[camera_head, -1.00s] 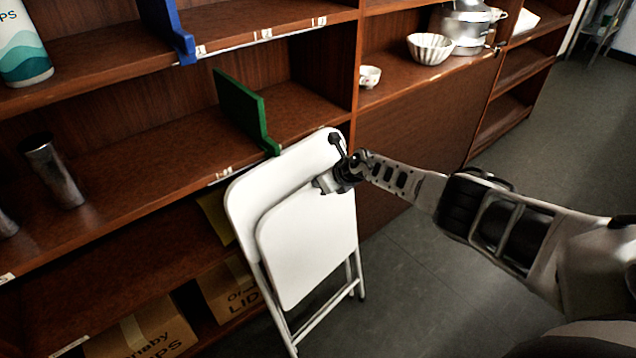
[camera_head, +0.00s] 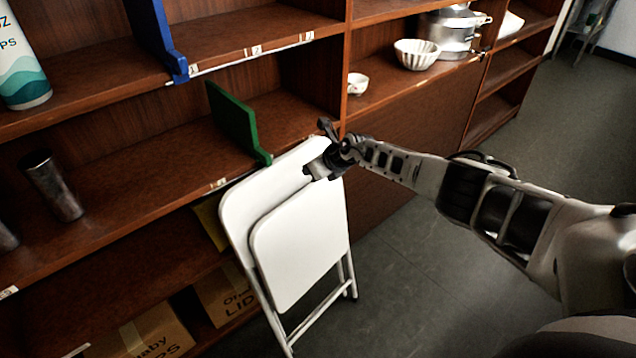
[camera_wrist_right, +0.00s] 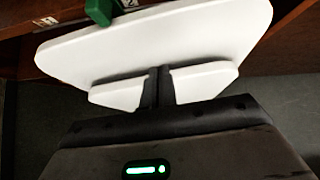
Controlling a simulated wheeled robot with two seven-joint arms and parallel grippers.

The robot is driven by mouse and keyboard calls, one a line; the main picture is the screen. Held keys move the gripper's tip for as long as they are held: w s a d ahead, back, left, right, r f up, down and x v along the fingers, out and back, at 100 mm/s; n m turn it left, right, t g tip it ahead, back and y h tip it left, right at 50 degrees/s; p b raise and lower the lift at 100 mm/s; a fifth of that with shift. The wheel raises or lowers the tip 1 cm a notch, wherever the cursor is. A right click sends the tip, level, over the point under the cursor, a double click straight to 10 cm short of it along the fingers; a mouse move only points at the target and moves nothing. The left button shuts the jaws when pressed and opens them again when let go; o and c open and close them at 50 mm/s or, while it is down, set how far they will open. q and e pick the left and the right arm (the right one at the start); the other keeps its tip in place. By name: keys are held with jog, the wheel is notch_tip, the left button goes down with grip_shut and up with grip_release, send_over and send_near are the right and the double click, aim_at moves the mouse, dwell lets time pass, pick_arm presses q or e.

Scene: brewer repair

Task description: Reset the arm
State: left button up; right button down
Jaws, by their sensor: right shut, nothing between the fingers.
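My right arm (camera_head: 480,200) reaches in from the right in the head view. Its gripper (camera_head: 308,172) is in front of the upper part of a white folding chair (camera_head: 300,255), which leans folded against the shelf. In the right wrist view the gripper's fingers (camera_wrist_right: 158,88) are together with nothing between them, and the white chair (camera_wrist_right: 190,45) spreads behind them. I cannot tell whether the fingers touch the chair. My left gripper is not in view.
A brown shelf unit (camera_head: 120,165) fills the left and back. It holds a green divider (camera_head: 236,122), a blue divider (camera_head: 160,40), a metal cup (camera_head: 52,185), a small white cup (camera_head: 357,84), a fluted bowl (camera_head: 416,54) and a metal pot (camera_head: 450,30). Boxes (camera_head: 155,335) sit low down. Grey floor (camera_head: 420,290) is free at right.

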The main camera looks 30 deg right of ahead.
jog(key=s+a+r+m+t+y, duration=0.1)
jog(key=s+a+r+m+t, duration=0.2)
jog(key=a+m, duration=0.45)
jog(key=s+a+r+m+t+y, duration=0.2)
jog(key=a+m+t, duration=0.2)
jog(key=a, duration=0.7)
jog(key=s+d+f+m+g+h, duration=0.1)
jog(key=s+d+m+g+h, duration=0.2)
jog(key=s+m, duration=0.8)
jog(key=s+d+f+m+g+h, duration=0.15)
jog(key=s+m+g, duration=0.45)
jog(key=s, duration=0.8)
jog(key=s+d+m+g+h, duration=0.1)
jog(key=s+d+m+g, duration=0.2)
jog(key=s+m, duration=0.85)
jog(key=w+a+f+n+t+y, duration=0.1)
jog(key=w+a+f+t, duration=0.1)
jog(key=f+t, duration=0.1)
jog(key=w+a+f+n+t+y, duration=0.1)
jog(key=w+a+f+t, duration=0.1)
jog(key=f, duration=0.4)
jog(key=shift+w+a+f+n+t, duration=0.15)
jog(key=shift+w+a+n+t, duration=0.15)
jog(key=shift+t, duration=0.4)
